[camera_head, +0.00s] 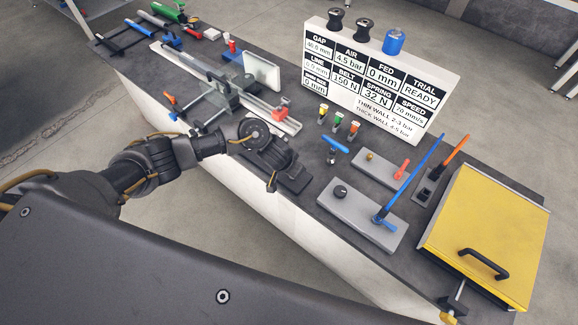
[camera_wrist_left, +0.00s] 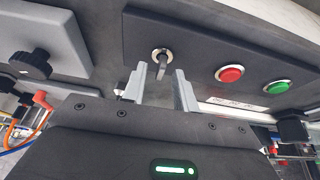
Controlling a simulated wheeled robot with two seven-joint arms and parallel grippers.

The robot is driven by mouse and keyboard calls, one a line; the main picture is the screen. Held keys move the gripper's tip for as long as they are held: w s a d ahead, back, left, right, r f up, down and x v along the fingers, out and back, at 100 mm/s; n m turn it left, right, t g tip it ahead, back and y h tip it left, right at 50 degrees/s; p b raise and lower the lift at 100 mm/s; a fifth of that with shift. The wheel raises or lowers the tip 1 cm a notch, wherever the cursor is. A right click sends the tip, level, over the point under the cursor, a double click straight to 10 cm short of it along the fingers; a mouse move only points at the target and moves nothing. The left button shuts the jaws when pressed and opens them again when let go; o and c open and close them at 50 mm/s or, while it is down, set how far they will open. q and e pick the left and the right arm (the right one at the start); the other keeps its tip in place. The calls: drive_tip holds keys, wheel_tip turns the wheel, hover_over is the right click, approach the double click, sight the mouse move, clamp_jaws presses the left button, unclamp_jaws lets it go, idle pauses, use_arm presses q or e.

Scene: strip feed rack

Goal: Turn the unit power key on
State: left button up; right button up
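The power key (camera_wrist_left: 162,72) is a small grey key in a round silver lock on the dark front panel (camera_wrist_left: 205,40), its bow pointing down in the left wrist view. My left gripper (camera_wrist_left: 160,80) is open, with one grey finger on each side of the key. Both fingers look clear of it; how deep the key sits between them I cannot tell. In the head view my left gripper (camera_head: 272,180) is at the bench's front edge, and the key and panel are hidden there. My right gripper is not seen.
A red button (camera_wrist_left: 230,73) and a green button (camera_wrist_left: 276,88) sit right of the key. A black knob (camera_wrist_left: 30,63) is on a grey plate at the left. On the bench stand a sign board (camera_head: 380,80), several coloured levers and a yellow lid (camera_head: 490,220) with a black handle.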

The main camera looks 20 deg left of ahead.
use_arm(q)
drive_tip(key=v, duration=1)
drive_tip(key=shift+r, duration=0.1)
